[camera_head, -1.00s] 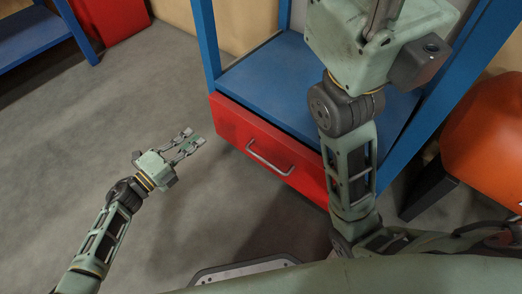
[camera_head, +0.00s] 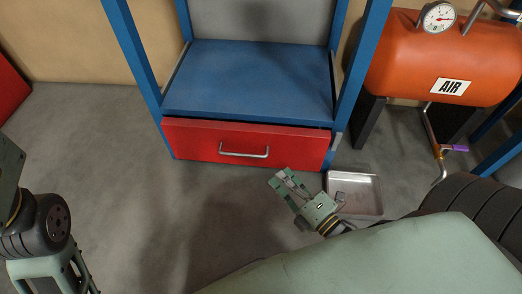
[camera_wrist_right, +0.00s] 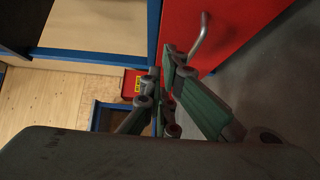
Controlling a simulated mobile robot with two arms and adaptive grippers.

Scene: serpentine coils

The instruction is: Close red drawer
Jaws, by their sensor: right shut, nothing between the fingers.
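The red drawer (camera_head: 195,143) sits under the blue shelf of a blue-framed unit. Its front is close to the frame, with a thin dark gap along its top edge; whether it is fully in I cannot tell. Its metal handle (camera_head: 243,154) faces me. My right gripper (camera_head: 281,178) is shut and empty, low in front of the drawer's right part, right of the handle. In the right wrist view the fingers (camera_wrist_right: 168,88) are together, with the red drawer front (camera_wrist_right: 245,25) and handle (camera_wrist_right: 201,40) beyond them. My left gripper is out of view; only its arm shows at the left edge.
A shallow metal tray (camera_head: 370,207) lies on the floor right of my right gripper. An orange air tank (camera_head: 405,65) stands right of the unit. The blue shelf (camera_head: 250,85) is bare. The floor left of the drawer is clear.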

